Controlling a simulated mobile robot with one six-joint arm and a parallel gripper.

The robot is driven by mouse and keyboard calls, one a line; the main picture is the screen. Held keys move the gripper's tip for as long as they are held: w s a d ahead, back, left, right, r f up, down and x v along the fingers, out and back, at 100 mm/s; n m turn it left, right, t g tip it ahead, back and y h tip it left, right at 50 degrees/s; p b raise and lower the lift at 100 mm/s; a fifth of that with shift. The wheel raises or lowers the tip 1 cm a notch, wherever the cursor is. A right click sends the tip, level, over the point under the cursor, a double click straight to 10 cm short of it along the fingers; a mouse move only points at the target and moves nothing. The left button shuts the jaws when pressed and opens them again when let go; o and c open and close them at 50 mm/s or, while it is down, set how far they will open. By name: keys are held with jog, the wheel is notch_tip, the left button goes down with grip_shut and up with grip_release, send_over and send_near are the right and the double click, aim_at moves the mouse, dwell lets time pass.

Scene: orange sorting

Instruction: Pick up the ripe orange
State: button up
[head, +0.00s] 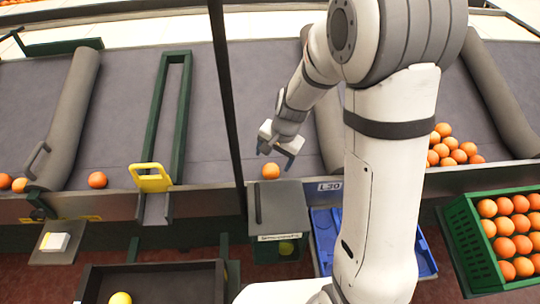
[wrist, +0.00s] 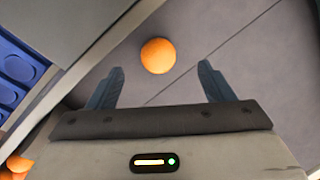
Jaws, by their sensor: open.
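A ripe-looking orange (head: 270,171) sits on the grey sorting surface near its front edge, just behind a grey lidded box. In the wrist view the orange (wrist: 158,55) lies beyond the fingertips, roughly midway between them. My gripper (head: 276,152) is just above and behind the orange in the head view. Its two fingers are spread apart with nothing between them, and they also show in the wrist view (wrist: 161,75). I cannot tell the exact gap between the fingers and the orange.
The grey lidded box (head: 283,208) stands in front of the orange. A blue tray (head: 325,240) and a green crate (head: 463,236) of oranges are to the right. A yellow-handled green frame (head: 153,178) and another orange (head: 97,180) are to the left. A dark bin (head: 185,280) holds a yellowish fruit.

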aim_at(273, 167)
jog(key=x, duration=0.4)
jog(key=w+d+x, duration=0.1)
jog(key=x, duration=0.2)
jog(key=shift+f, duration=0.15)
jog(key=shift+w+a+f, duration=0.1)
jog(key=shift+f, duration=0.4)
jog(key=shift+c, duration=0.4)
jog(key=c, duration=1)
